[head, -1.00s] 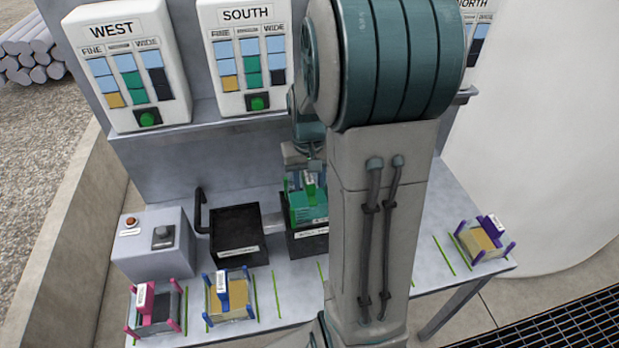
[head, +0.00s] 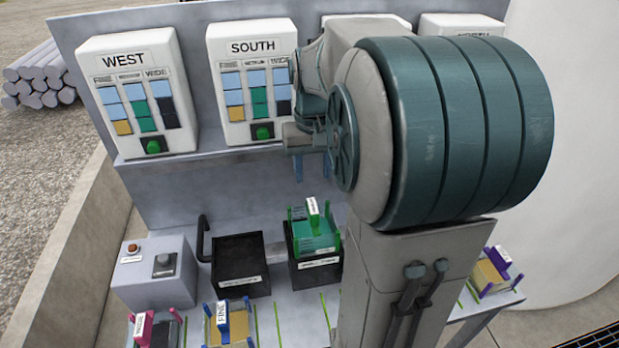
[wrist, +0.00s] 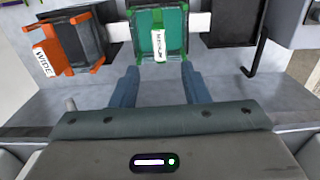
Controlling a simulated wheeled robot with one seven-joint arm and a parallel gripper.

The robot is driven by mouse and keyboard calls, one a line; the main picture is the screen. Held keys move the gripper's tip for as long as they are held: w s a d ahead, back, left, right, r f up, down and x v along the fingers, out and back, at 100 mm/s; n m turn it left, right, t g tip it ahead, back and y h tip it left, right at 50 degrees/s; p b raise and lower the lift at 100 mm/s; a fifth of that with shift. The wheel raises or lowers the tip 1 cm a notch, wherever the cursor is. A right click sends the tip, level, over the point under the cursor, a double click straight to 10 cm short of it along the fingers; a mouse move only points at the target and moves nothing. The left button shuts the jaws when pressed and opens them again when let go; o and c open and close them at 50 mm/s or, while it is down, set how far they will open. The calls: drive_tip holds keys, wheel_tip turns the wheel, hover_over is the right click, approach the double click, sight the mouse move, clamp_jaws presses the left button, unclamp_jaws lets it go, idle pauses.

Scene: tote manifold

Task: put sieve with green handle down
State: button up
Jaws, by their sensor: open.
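The sieve with the green handle (head: 313,233) rests on top of a black box (head: 318,272) at the middle of the bench. It also shows in the wrist view (wrist: 160,50), with its handle label facing up. My gripper (head: 306,170) is raised above and behind the sieve, in front of the back panel. In the wrist view my two blue fingers (wrist: 160,85) are spread apart with nothing between them. They are clear of the sieve.
Another black box (head: 240,262) with a side handle stands left of the sieve, beside a grey control box (head: 155,268). Pink (head: 155,328), blue (head: 230,322) and purple (head: 492,270) handled sieves stand on the bench. An orange-handled sieve (wrist: 75,45) shows in the wrist view.

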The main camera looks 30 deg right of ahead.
drive_tip(key=s+a+f+n+t, duration=0.2)
drive_tip(key=s+a+n+t, duration=0.1)
drive_tip(key=s+a, duration=0.8)
drive_tip(key=shift+s+a+f, duration=0.2)
drive_tip(key=shift+s+a, duration=0.15)
drive_tip(key=shift+s, duration=0.5)
